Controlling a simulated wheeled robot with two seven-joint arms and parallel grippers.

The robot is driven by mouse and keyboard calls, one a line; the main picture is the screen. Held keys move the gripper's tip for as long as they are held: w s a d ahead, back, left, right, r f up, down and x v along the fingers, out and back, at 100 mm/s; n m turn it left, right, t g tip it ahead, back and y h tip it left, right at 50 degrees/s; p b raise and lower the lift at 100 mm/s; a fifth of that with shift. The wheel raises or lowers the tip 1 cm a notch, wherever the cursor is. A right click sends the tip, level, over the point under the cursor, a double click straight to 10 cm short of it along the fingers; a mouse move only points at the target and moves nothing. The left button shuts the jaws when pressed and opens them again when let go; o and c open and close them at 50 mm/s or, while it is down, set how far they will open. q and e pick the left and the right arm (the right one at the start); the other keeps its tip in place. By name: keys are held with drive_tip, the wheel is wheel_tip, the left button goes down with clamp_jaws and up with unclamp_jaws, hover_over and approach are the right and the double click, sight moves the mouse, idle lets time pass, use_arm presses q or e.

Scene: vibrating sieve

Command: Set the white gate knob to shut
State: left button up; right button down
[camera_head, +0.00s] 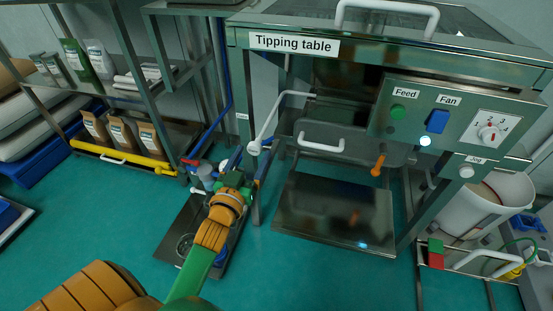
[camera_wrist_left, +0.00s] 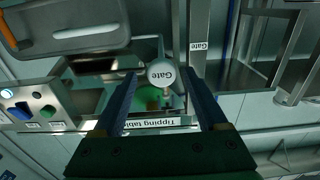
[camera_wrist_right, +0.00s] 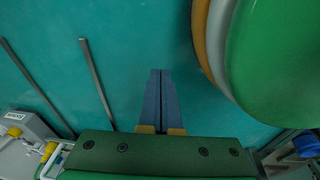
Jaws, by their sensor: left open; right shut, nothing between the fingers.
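The white gate knob (camera_head: 254,148) sits at the lower end of a thin white lever on the left of the tipping table.
The tipping table (camera_head: 300,44) carries a control panel (camera_head: 450,115) with a green feed button, blue fan switch and dial. An orange handle (camera_head: 377,166) hangs beneath. A steel leg stands right beside the knob. A shelf with bags (camera_head: 120,87) is at the left.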

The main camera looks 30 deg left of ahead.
sight(259, 141)
use_arm(q)
drive_tip(key=b+x, duration=0.1)
drive_tip(key=x, duration=0.5)
drive_tip(key=shift+w+a, duration=0.1)
drive_tip(key=shift+c, duration=0.2)
clamp_jaws()
idle(1.0)
